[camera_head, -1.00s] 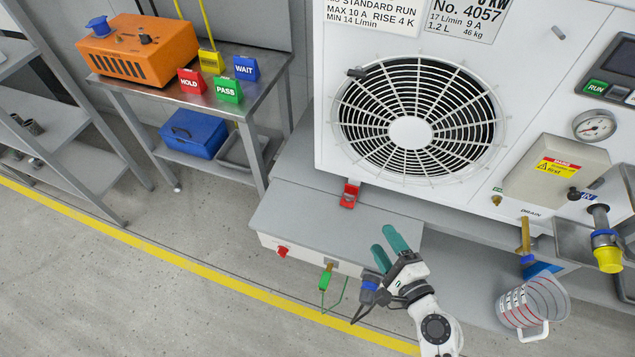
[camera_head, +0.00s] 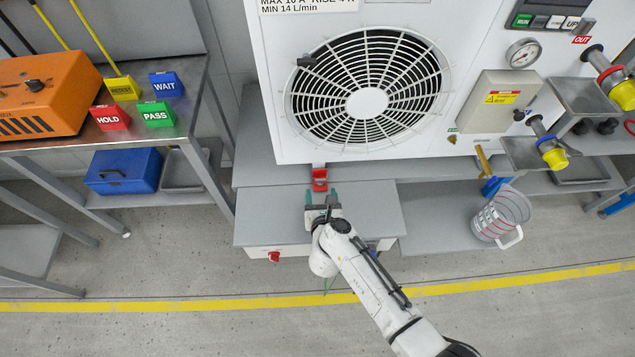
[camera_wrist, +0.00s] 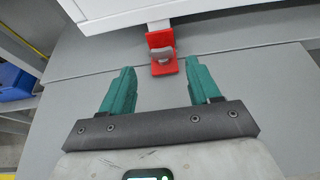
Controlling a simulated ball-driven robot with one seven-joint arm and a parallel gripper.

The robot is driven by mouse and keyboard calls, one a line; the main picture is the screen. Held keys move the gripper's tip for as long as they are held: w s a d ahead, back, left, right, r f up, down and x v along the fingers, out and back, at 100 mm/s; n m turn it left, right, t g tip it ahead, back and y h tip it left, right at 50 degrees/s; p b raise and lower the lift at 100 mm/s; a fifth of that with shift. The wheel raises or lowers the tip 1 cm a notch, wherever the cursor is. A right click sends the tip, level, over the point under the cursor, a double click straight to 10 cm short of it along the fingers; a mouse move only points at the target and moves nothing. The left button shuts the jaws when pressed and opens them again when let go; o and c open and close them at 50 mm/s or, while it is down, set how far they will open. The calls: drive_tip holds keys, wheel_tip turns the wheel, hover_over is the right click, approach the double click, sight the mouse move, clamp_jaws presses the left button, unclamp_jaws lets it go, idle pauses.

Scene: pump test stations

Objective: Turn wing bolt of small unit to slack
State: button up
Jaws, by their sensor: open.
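The small unit (camera_head: 345,110) is a white cabinet with a round black fan grille, standing on a grey bench. A red bracket (camera_head: 320,180) sits at its lower front edge. In the wrist view the red bracket (camera_wrist: 163,66) has a grey wing bolt (camera_wrist: 162,55) on it, upright between its red back and base. My gripper (camera_head: 321,200) is open and empty, just in front of the bracket. In the wrist view the two teal fingers of my gripper (camera_wrist: 160,88) point towards the bracket, one to each side, short of it and not touching.
Yellow-capped hose ends (camera_head: 553,155) stick out at the right. A steel table (camera_head: 190,110) with coloured signs is at the left. The grey bench top (camera_head: 270,215) around my gripper is clear.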

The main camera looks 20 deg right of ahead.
sight(320, 181)
drive_tip(key=b+x, duration=0.2)
drive_tip(key=x, duration=0.4)
drive_tip(key=shift+w+d+f, duration=0.15)
drive_tip(key=shift+w+d, duration=0.05)
drive_tip(key=shift+c, duration=0.3)
drive_tip(key=c, duration=1)
